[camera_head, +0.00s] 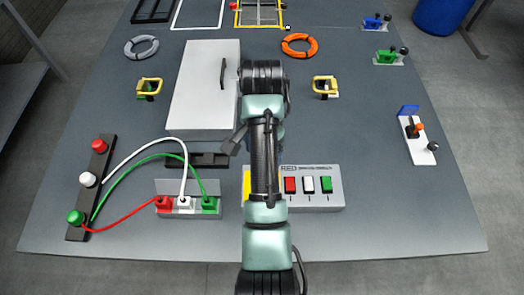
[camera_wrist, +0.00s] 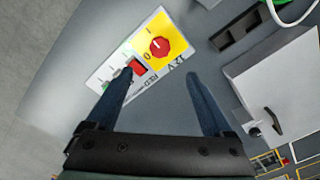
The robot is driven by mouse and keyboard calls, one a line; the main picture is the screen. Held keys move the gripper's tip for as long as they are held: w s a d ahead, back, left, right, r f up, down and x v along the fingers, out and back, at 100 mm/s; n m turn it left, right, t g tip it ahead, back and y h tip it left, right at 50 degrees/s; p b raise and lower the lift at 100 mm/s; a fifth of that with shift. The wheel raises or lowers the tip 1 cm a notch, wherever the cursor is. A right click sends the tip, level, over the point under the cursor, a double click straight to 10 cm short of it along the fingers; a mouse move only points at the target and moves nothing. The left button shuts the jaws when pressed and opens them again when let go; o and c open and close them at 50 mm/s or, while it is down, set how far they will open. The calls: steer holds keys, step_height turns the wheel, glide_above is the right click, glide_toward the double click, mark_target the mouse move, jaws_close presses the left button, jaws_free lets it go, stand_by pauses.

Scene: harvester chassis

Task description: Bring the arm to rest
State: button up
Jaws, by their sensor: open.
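My gripper (camera_wrist: 159,75) is open in the wrist view, with two dark fingers apart and nothing between them. It hangs above the grey board, near a switch box (camera_wrist: 124,82) with a yellow plate and a red rotary knob (camera_wrist: 160,47). In the head view my arm runs up the middle of the board. It covers part of the switch box (camera_head: 333,190), whose red, white and green switches show to the right of the arm. The gripper is mostly hidden behind the arm there; a dark piece of it shows left of the arm.
A white cabinet (camera_head: 201,95) with a dark handle stands left of the arm. A socket block (camera_head: 188,206) with red, white and green cables is at the front left. Grey (camera_head: 141,47) and orange (camera_head: 299,45) rings lie farther back. The front right board is clear.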

stand_by(0.3)
steer(key=w+r+n+t+b, duration=0.1)
steer(key=w+r+n+t, duration=0.2)
steer(key=w+r+t, duration=0.8)
step_height(320, 180, up, 21)
steer(key=n+t, duration=0.3)
steer(key=t, duration=0.2)
steer(key=s+r+n+t+b, duration=0.1)
steer(key=s+r+t, duration=0.4)
steer(key=s+r, duration=0.4)
steer(key=s+r+n+t, duration=0.2)
steer(key=s+r+t, duration=0.4)
steer(key=r, duration=0.8)
steer(key=s, duration=0.3)
steer(key=shift+s+r+b, duration=0.3)
steer(key=shift+b, duration=0.05)
steer(key=shift+f, duration=0.15)
